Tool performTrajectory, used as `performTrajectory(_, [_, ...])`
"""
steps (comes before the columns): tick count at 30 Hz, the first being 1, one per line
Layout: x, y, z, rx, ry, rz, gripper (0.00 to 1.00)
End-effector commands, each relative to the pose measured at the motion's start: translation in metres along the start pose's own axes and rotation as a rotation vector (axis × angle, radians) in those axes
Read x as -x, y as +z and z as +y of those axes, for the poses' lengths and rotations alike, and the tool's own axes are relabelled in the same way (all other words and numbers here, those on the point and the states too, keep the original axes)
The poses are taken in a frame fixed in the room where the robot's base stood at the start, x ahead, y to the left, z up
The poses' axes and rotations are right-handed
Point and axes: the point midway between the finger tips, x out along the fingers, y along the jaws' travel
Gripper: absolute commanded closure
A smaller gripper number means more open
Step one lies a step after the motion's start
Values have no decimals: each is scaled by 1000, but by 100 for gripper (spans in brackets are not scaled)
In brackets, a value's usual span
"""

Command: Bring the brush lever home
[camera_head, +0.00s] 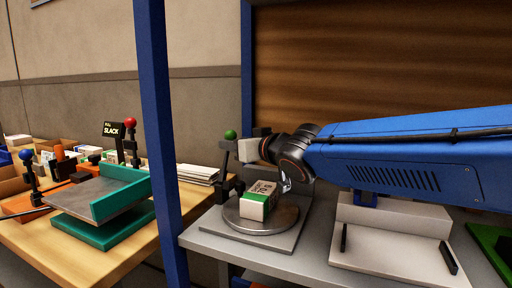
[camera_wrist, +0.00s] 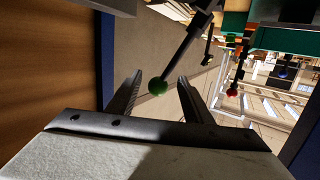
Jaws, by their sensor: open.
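A lever with a green knob (camera_head: 230,134) on a dark upright arm stands at the left edge of a round turntable (camera_head: 248,222). No label shows whether it is the brush lever. My gripper (camera_head: 240,148) is beside the lever's upper part, reaching in from the right. In the wrist view, the green knob (camera_wrist: 158,87) appears between my two open fingers (camera_wrist: 160,98), with its dark rod running up and right. I cannot tell whether either finger touches it.
A blue post (camera_head: 163,140) stands left of the turntable. Beyond it, a wooden table (camera_head: 40,240) holds a teal-edged tray (camera_head: 95,210), a red-knobbed lever (camera_head: 130,122), a blue-knobbed lever (camera_head: 27,154) and a SLACK sign (camera_head: 112,129). A white fixture (camera_head: 385,245) stands at right.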

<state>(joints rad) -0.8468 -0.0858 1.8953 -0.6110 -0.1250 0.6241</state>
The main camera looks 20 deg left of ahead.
Motion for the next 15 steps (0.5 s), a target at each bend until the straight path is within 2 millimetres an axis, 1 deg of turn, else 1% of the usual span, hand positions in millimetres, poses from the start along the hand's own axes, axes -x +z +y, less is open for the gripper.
performTrajectory(1, [10, 0, 0, 0, 0, 0, 54])
performTrajectory(9, [55, 0, 0, 1, 0, 1, 54])
performTrajectory(12, [70, 0, 0, 1, 0, 1, 54])
performTrajectory(15, [80, 1, 0, 1, -1, -1, 54])
